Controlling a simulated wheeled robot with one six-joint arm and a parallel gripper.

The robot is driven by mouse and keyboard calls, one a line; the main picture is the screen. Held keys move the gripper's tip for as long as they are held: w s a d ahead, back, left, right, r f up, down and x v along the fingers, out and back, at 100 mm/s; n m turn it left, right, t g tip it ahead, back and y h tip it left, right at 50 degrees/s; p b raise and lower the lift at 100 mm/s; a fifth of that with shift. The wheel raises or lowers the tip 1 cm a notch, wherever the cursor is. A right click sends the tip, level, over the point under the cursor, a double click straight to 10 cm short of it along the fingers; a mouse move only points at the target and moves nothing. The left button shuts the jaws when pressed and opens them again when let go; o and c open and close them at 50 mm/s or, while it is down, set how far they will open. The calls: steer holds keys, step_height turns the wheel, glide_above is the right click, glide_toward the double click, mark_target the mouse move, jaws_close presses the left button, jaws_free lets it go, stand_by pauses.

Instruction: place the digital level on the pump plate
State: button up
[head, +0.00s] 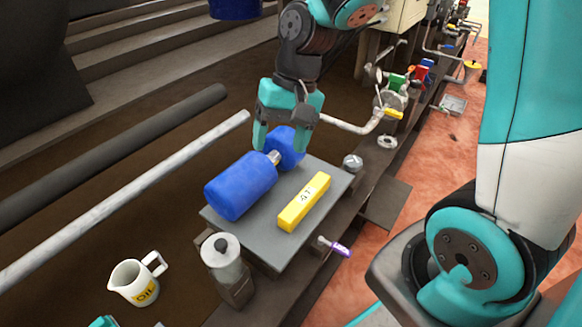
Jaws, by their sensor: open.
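The yellow digital level (304,202), with a small pale display, lies flat on the grey pump plate (256,233), to the right of a blue two-part pump and motor (241,186). It lies slantwise, roughly along the plate's length, and appears to rest wholly on the plate. My gripper (282,143) is open, with teal fingers pointing down over the far blue part. It is apart from the level, up and to the left of it. Whether the fingers touch the blue part cannot be told.
A white oil jug (137,280) and a grey lidded cylinder (222,257) stand near the plate's front. A purple-handled tool (334,246) and a round metal piece (352,163) are on its right side. A long pale pipe (130,198) runs along the left. Pipes and valves (391,98) stand behind.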

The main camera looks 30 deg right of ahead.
steer(key=s+a+r+n, duration=0.3)
steer(key=s+n, duration=0.2)
steer(key=s, duration=0.2)
steer(key=s+a+r+n, duration=0.4)
steer(key=s+n, duration=0.1)
steer(key=s, duration=0.2)
steer(key=shift+t, duration=0.4)
steer(key=shift+r, duration=0.1)
